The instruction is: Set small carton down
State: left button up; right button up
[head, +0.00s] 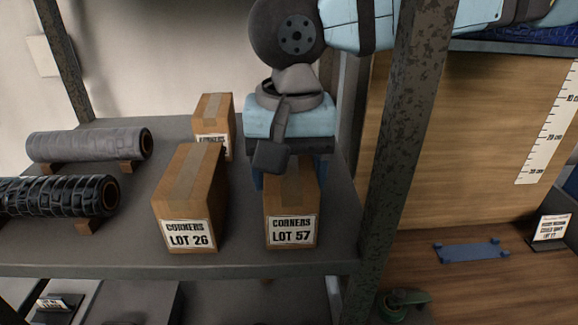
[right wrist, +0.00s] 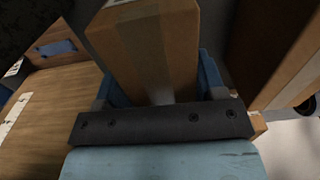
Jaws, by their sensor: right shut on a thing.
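A small brown carton labelled "CORNERS LOT 57" (head: 291,231) stands upright at the right end of the grey shelf (head: 130,254). I cannot tell whether its base touches the shelf or hangs just above it. My right gripper (head: 290,176) comes down from above and is shut on this carton, with a blue finger on either side. In the right wrist view the carton (right wrist: 150,45) sits between the blue fingers. The gripper body hides the carton's upper back part. My left gripper is not in view.
A carton labelled "LOT 26" (head: 187,195) stands just left, with a gap; another carton (head: 214,122) stands behind. A speckled post (head: 408,150) rises close on the right.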

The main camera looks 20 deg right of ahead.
jog(key=o, duration=1.1)
jog(key=shift+c, duration=0.2)
notch_tip(320, 180, up, 12)
jog(key=shift+r+p, duration=0.15)
jog(key=shift+p, duration=0.3)
